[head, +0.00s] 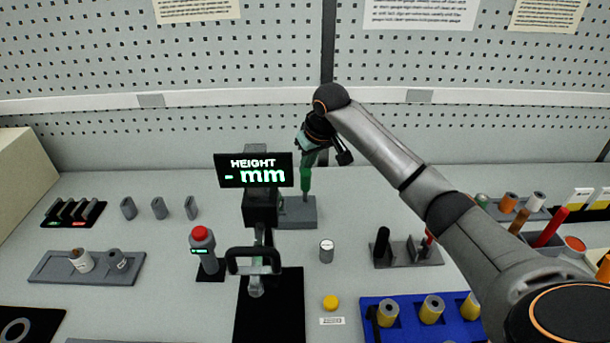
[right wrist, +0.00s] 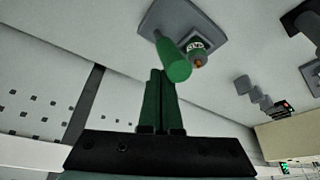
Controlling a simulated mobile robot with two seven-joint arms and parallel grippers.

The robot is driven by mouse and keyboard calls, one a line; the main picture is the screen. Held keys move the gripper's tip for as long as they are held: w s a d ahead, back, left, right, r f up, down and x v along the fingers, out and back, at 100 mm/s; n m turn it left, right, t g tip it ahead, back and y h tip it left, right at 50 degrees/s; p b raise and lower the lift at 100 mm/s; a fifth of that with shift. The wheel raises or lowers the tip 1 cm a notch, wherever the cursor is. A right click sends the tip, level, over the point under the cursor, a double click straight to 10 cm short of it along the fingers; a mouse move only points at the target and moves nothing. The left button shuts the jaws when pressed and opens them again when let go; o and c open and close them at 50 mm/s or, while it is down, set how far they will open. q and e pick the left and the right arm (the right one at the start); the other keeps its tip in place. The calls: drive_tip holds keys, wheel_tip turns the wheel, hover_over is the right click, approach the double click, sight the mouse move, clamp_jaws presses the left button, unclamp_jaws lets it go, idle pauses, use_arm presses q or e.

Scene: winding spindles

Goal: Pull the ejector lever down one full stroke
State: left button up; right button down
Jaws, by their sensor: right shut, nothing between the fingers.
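The ejector lever, with a bright green rounded grip (head: 305,182), stands at a grey block (head: 298,213) behind the height display. In the right wrist view the grip (right wrist: 172,60) points towards the camera, with the block (right wrist: 205,18) behind it. My right gripper (head: 309,162) comes in from above, over the grip. Its dark green fingers (right wrist: 160,76) are shut together and empty, with their tips close to the grip's end; I cannot tell whether they touch. The display partly hides the block in the head view. My left gripper is not in view.
The display (head: 253,170) on its black gauge stand is just in front and left. A red-topped button post (head: 202,240), a small grey cylinder (head: 326,250) and a blue tray (head: 408,308) stand nearer. A perforated wall (head: 230,70) closes the back.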

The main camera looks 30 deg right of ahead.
sight(309, 176)
drive_tip(key=shift+s, duration=0.1)
drive_tip(key=shift+s+a+f, duration=0.2)
drive_tip(key=shift+s+a, duration=0.3)
drive_tip(key=shift+s, duration=0.3)
drive_tip(key=shift+s+a+f, duration=0.35)
drive_tip(key=shift+s+a, duration=0.05)
drive_tip(key=shift+s, duration=0.25)
drive_tip(key=shift+f, duration=0.1)
drive_tip(key=shift+s+a+f, duration=0.45)
drive_tip(key=shift+s+f, duration=0.1)
drive_tip(key=shift+s, duration=0.1)
drive_tip(key=shift+s+a+f, duration=0.1)
drive_tip(key=shift+f, duration=0.05)
drive_tip(key=shift+w+r, duration=0.2)
idle(0.4)
